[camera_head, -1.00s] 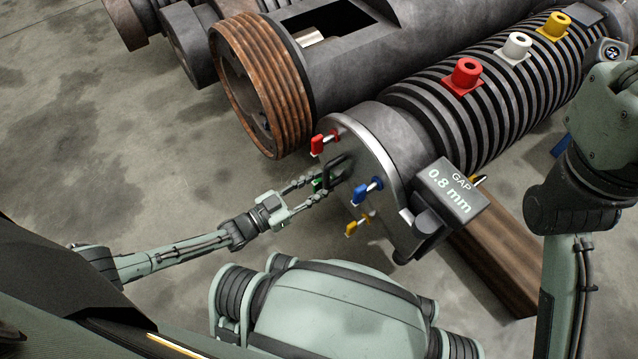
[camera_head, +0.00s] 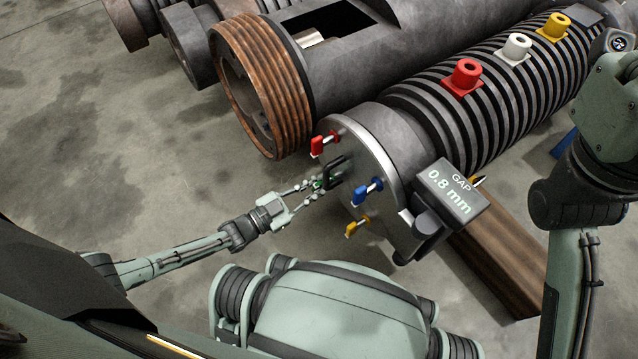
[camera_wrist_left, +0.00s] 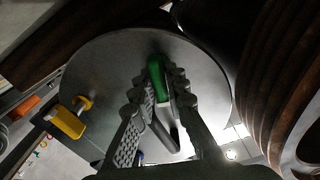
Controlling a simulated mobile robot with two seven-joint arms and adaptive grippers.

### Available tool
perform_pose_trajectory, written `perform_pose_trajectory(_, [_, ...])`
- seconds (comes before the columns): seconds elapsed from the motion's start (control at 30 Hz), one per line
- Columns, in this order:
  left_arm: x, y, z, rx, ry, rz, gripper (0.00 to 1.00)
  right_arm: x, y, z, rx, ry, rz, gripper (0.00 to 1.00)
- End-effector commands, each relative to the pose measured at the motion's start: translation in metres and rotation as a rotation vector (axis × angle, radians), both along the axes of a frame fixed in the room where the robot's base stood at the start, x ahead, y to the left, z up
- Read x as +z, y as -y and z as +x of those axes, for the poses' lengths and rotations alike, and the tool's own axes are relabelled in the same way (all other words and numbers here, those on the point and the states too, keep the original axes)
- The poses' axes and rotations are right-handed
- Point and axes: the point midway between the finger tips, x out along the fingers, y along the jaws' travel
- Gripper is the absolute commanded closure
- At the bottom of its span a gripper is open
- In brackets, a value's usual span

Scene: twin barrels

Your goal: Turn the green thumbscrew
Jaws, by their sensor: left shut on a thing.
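The green thumbscrew (camera_wrist_left: 157,85) stands out from the round grey end plate (camera_wrist_left: 100,80) of the ribbed barrel. In the left wrist view it is tilted and sits between my two finger pads. In the head view only a bit of green (camera_head: 319,184) shows, the rest hidden by the fingers. My left gripper (camera_head: 314,188) is shut on it, reaching in from the left. A dark handle (camera_head: 336,171) is on the plate close by. The gap display (camera_head: 450,192) reads 0.8 mm. My right arm is at the right edge; its gripper is not visible.
A red thumbscrew (camera_head: 318,146) is above, a blue one (camera_head: 362,194) and a yellow one (camera_head: 353,229) below on the same plate. The second barrel's rusty threaded end (camera_head: 265,85) is close behind. A wooden beam (camera_head: 500,265) lies at right. Floor at left is clear.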

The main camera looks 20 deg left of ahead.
Motion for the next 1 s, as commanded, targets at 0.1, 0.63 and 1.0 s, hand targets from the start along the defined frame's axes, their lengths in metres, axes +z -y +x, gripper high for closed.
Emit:
perform_pose_trajectory(0.1, [-0.001,0.000,0.000,-0.001,-0.002,-0.001,0.84,-0.001,0.000,0.001,0.000,-0.002,-0.001,1.00])
perform_pose_trajectory(0.63, [0.000,-0.005,-0.007,0.000,-0.004,-0.002,0.68,0.001,0.000,0.001,0.000,-0.002,-0.001,1.00])
perform_pose_trajectory(1.0, [0.000,-0.028,-0.036,0.000,-0.004,-0.002,0.68,0.006,0.000,0.001,0.000,-0.002,-0.002,1.00])
